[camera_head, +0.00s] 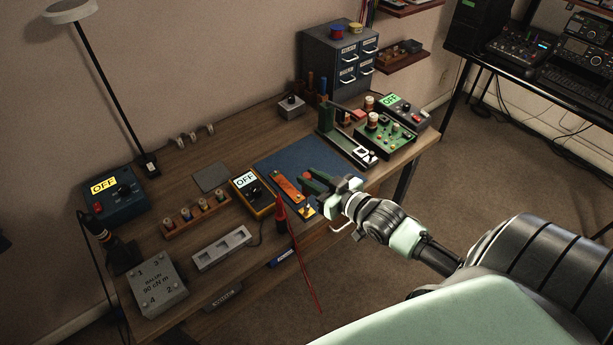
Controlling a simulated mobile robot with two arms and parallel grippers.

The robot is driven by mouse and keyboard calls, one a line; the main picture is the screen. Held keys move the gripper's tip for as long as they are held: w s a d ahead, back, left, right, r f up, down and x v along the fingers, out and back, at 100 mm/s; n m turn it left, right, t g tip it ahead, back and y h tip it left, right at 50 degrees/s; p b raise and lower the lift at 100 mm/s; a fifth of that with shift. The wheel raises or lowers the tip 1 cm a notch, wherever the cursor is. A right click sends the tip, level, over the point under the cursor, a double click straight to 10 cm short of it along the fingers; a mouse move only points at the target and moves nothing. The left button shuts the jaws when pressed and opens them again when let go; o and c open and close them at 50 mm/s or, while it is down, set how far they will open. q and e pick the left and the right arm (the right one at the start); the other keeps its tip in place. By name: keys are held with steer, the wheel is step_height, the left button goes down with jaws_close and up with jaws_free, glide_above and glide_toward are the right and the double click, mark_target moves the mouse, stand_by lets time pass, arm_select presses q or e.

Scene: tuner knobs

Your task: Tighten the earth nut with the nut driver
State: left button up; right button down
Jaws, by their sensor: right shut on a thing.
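My right gripper (310,179) reaches in from the right over the blue mat (268,158), near the front of the bench. Its dark fingers are shut on a small reddish thing, mostly hidden between them. I cannot tell whether this is the nut driver, as no shaft or tip shows clearly. The earth nut is too small or hidden to pick out. An orange strip (287,188) lies on the mat just left of the fingers. A small yellow piece (307,211) is just below them. My left gripper is not in view.
A yellow meter (251,190) and an upright red probe (281,212) with a hanging lead stand left of the gripper. A green circuit board unit (388,136) is at right. A grey balun box (157,287) and a dark OFF unit (112,194) are at left.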

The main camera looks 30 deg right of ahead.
steer(key=shift+s+a+f, duration=0.1)
steer(key=shift+s+f, duration=0.05)
steer(key=shift+f, duration=0.3)
steer(key=shift+s+a+f, duration=0.1)
steer(key=shift+f, duration=0.3)
stand_by(0.3)
steer(key=shift+w+d+r+p, duration=0.1)
steer(key=shift+d+r+p, duration=0.1)
steer(key=shift+r+p, duration=0.45)
steer(key=shift+w+d+r+p, duration=0.1)
steer(key=shift+d+r+p, duration=0.1)
steer(key=shift+r+p, duration=0.35)
steer(key=shift+a+r+p, duration=0.2)
steer(key=shift+r+p, duration=0.6)
steer(key=shift+r, duration=0.25)
